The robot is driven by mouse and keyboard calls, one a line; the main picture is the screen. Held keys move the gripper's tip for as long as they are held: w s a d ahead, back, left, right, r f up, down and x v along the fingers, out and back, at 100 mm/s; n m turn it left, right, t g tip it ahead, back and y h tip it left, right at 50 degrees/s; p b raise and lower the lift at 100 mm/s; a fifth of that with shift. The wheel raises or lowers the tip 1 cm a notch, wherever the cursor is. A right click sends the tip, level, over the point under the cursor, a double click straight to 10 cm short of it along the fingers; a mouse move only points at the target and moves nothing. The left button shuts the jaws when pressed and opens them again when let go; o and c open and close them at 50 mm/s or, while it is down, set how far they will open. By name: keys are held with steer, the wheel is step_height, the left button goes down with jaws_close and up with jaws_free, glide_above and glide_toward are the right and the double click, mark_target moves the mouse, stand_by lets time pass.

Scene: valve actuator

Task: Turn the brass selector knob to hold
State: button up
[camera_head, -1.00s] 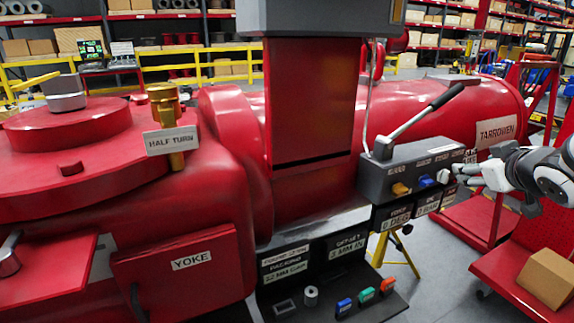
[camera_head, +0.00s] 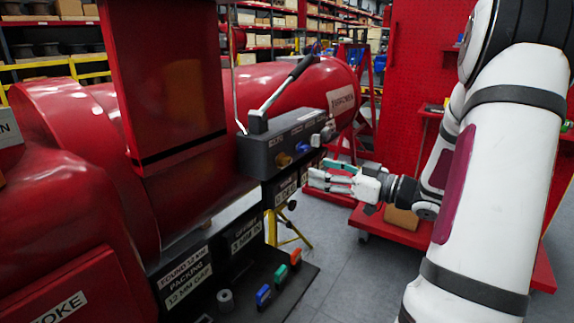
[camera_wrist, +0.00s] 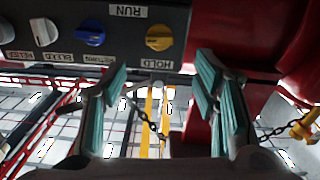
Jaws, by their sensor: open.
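The brass selector knob (camera_head: 284,160) is on the front of the dark grey control box (camera_head: 262,157), at its near end. In the wrist view the brass knob (camera_wrist: 159,38) appears upside down, between the RUN label (camera_wrist: 128,11) and the HOLD label (camera_wrist: 159,62). Its exact pointing is hard to tell. My gripper (camera_head: 314,179) is in front of the box, right of and slightly below the brass knob. In the wrist view my gripper (camera_wrist: 160,82) has its teal-padded fingers wide apart with nothing between them. The knob lies ahead of the gap, apart from the fingers.
A blue knob (camera_head: 302,147) and pale knobs (camera_head: 317,139) sit along the same box face. A lever (camera_head: 286,82) rises from its top. Below are a yellow stand (camera_head: 284,226) and a dark shelf with coloured blocks (camera_head: 279,271). Open floor (camera_head: 345,265) lies to the right.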

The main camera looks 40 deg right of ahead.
mark_target(287, 161)
steer(key=b+x, duration=0.2)
steer(key=x, duration=0.8)
steer(key=shift+w+a, duration=0.1)
steer(key=shift+w, duration=0.15)
steer(key=shift+c, duration=0.6)
steer(key=c, duration=1)
